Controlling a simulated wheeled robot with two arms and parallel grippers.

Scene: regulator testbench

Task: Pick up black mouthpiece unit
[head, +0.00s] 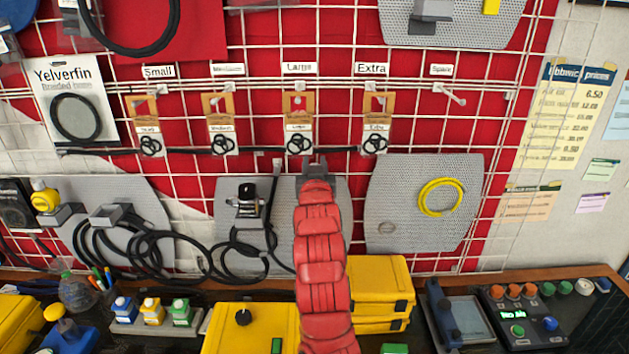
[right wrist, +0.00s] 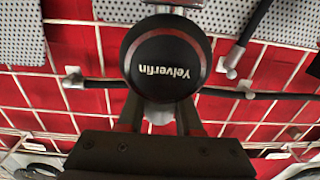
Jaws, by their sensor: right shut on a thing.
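The black mouthpiece unit (right wrist: 165,62) fills the middle of the right wrist view, with a round black face, a thin red-brown ring and upside-down "Yelverfin" lettering. The two dark fingers of my right gripper (right wrist: 159,112) are on either side of its lower part, shut on it. In the head view my red right arm reaches up to the wall grid, with the right gripper (head: 314,168) at the top of a grey perforated panel. The unit cannot be made out there; the gripper and arm seem to hide it. My left gripper is not in view.
A silver and black regulator part (head: 247,194) with black hoses hangs just left of my arm. Tagged mouthpieces hang above, including the Large one (head: 299,142). A yellow hose coil (head: 440,197) is at right. Yellow cases (head: 382,285) and a control box (head: 520,318) stand on the bench below.

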